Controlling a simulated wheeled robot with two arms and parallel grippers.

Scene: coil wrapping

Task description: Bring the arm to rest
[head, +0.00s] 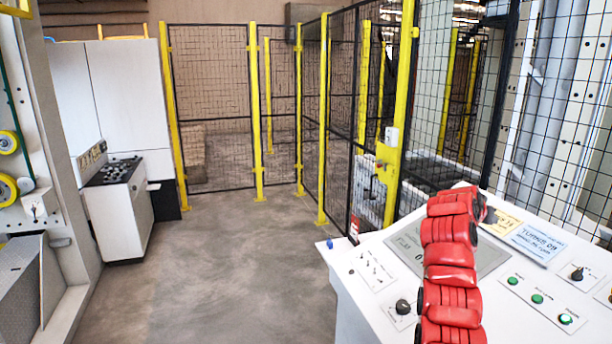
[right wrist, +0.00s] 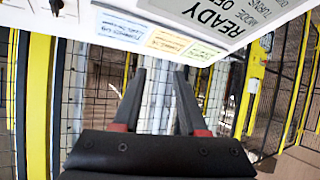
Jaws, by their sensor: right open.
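My right arm (head: 450,270), in red segmented covers, reaches up from the bottom of the head view across a white control console (head: 350,292). Its gripper is mostly hidden there behind the arm's far end. In the right wrist view my right gripper (right wrist: 160,72) has two dark fingers spread apart with nothing between them. The console's edge (right wrist: 130,20) shows upside down beyond the fingertips, with a display (right wrist: 222,20) reading READY. I cannot tell the exact gap between fingers and console. My left arm and gripper are not in view.
The console carries knobs, green buttons (head: 537,298) and paper labels (head: 538,243). Yellow-posted mesh fencing (head: 215,110) stands behind and to the right. A white cabinet with a small control desk (head: 125,215) stands left. The grey floor (head: 230,270) between is clear.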

